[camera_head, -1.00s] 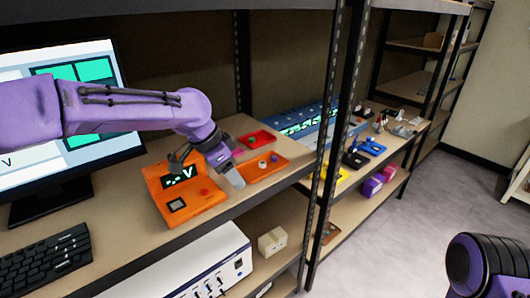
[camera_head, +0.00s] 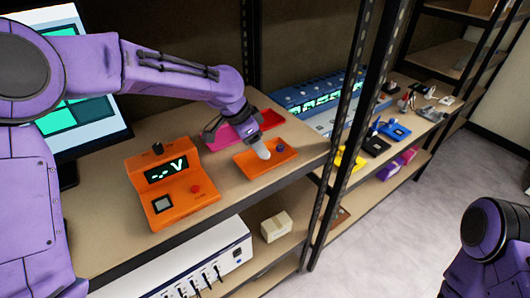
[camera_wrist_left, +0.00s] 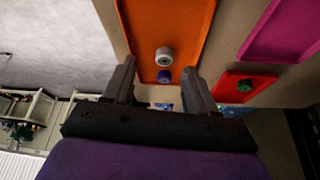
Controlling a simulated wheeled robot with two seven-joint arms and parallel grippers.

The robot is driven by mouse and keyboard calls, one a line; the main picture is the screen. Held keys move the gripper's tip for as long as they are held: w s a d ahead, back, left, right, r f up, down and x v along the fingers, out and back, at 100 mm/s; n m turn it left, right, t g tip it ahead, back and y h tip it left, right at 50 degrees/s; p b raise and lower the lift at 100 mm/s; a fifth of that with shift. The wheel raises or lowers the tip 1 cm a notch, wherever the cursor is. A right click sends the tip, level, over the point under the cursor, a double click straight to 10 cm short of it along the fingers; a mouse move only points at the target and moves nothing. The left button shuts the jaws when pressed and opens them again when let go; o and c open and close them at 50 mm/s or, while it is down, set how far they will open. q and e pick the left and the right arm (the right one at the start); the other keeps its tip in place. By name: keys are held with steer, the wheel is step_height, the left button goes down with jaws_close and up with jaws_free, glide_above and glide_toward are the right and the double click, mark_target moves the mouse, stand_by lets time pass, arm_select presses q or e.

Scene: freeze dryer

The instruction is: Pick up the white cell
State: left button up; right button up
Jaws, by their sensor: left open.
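The white cell (camera_wrist_left: 165,57) stands in the orange tray (camera_wrist_left: 185,15) in the left wrist view, just beyond and between the fingertips of my left gripper (camera_wrist_left: 163,77). A purple-blue cell (camera_wrist_left: 164,76) stands beside it, lower in that picture. The purple-blue cell (camera_head: 280,148) shows just right of the fingers. My left gripper is open and empty. My right arm shows at the lower right, but its gripper is out of view.
An orange meter (camera_head: 172,185) stands left of the tray. A red tray (camera_head: 269,119) lies behind, and it holds a green cell (camera_wrist_left: 245,85) in the wrist view. A magenta tray (camera_wrist_left: 288,28) is close by. A black shelf post (camera_head: 350,130) rises to the right.

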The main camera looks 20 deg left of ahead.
arm_select(q)
steer(key=w+f, duration=0.1)
steer(key=f, duration=0.1)
steer(key=w+d+f, duration=0.1)
steer(key=f, duration=0.1)
steer(key=shift+w+f+p, duration=0.1)
steer(key=shift+w+p, duration=0.2)
steer(key=shift+s+r, duration=0.2)
steer(key=shift+s, duration=0.3)
steer(key=c, duration=0.5)
jaws_close()
